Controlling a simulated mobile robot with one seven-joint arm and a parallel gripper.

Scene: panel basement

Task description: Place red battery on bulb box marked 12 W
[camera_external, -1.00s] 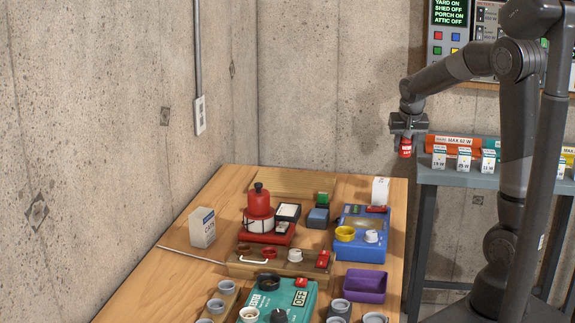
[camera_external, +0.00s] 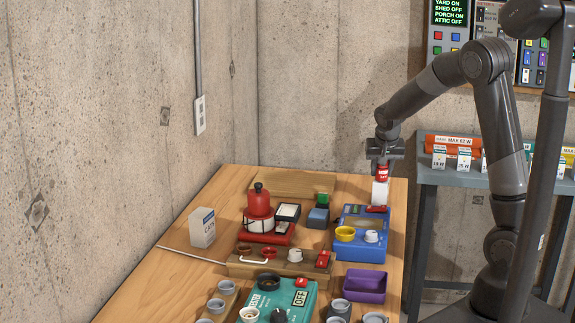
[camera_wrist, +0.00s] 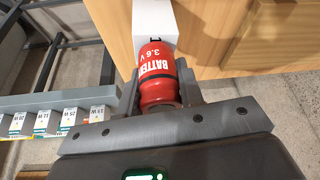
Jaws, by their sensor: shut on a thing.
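The red battery (camera_external: 382,173) hangs upright below my gripper (camera_external: 384,161), which is shut on its upper part. In the wrist view the battery (camera_wrist: 158,75) shows "3.6 V" lettering. A plain white box (camera_external: 380,193) stands at the far right of the wooden table, directly below the battery in the external view. The white box (camera_wrist: 154,20) also shows beyond the battery in the wrist view. I cannot tell whether they touch. No wattage mark is visible on this box.
A blue device (camera_external: 372,252) with a yellow ring and white knob is just in front of the white box. A purple tray (camera_external: 364,286) is nearer. The grey shelf (camera_external: 450,178) stands right of the table (camera_external: 396,235), across a gap. An orange strip reads "MAX 62 W" (camera_external: 455,141).

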